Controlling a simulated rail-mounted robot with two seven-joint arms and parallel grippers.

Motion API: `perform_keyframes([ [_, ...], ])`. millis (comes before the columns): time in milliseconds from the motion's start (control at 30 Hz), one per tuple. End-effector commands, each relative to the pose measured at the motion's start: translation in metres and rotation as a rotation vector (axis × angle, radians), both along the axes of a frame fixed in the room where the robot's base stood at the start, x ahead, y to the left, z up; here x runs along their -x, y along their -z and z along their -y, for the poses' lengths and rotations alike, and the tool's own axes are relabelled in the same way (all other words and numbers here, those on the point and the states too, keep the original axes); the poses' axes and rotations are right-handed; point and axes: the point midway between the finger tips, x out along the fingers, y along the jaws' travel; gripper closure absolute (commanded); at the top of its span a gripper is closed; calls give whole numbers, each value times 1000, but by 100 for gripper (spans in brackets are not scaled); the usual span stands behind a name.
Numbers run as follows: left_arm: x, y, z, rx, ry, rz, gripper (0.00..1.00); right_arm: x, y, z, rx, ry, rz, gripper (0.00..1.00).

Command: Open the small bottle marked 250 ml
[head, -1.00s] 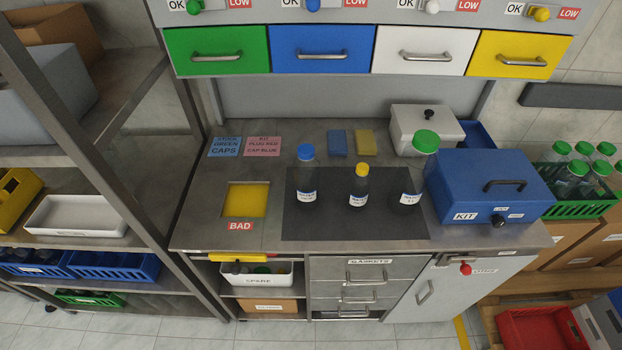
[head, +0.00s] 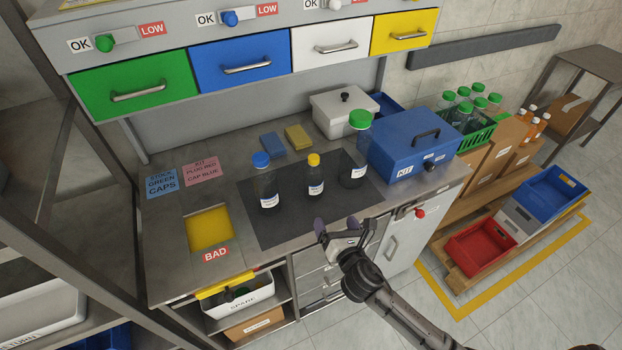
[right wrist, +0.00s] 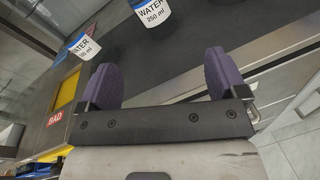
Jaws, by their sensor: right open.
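Three capped bottles stand upright on a dark mat (head: 290,225) on the steel bench. The middle one is the smallest, with a yellow cap (head: 313,160) and a white label (head: 316,189). In the right wrist view a label reading WATER 250 ml (right wrist: 153,14) shows at the top; by its place it is on this small bottle. A blue-capped bottle (head: 266,187) stands to its left and a larger green-capped bottle (head: 356,160) to its right. My right gripper (head: 345,230) is open and empty at the bench's front edge, nearer than the bottles. My left gripper is out of view.
A blue KIT box (head: 407,150) and a white lidded box (head: 338,112) stand right and behind. A yellow opening marked BAD (head: 209,228) is at the left. Coloured drawers (head: 238,65) hang above the bench.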

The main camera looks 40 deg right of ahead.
Motion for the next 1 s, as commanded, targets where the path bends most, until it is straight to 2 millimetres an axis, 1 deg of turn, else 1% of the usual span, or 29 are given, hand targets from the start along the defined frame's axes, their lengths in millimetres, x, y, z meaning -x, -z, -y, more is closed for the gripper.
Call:
perform_keyframes([
  [33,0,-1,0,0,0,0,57,-7,-6,2,82,-17,-1,9],
  [100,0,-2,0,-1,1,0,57,-13,-12,3,181,-36,-3,9],
  [200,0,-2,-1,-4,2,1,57,-20,-16,4,273,-53,-6,9],
  [300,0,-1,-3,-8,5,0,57,-30,-18,7,316,-59,-6,9],
  [600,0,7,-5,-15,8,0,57,-78,-18,23,320,-59,-6,9],
  [700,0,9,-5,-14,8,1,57,-90,-18,27,320,-60,-8,9],
  [800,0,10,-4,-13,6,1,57,-98,-18,30,320,-60,-8,9],
  [1000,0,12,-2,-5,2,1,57,-106,-18,32,317,-60,-7,9],
])
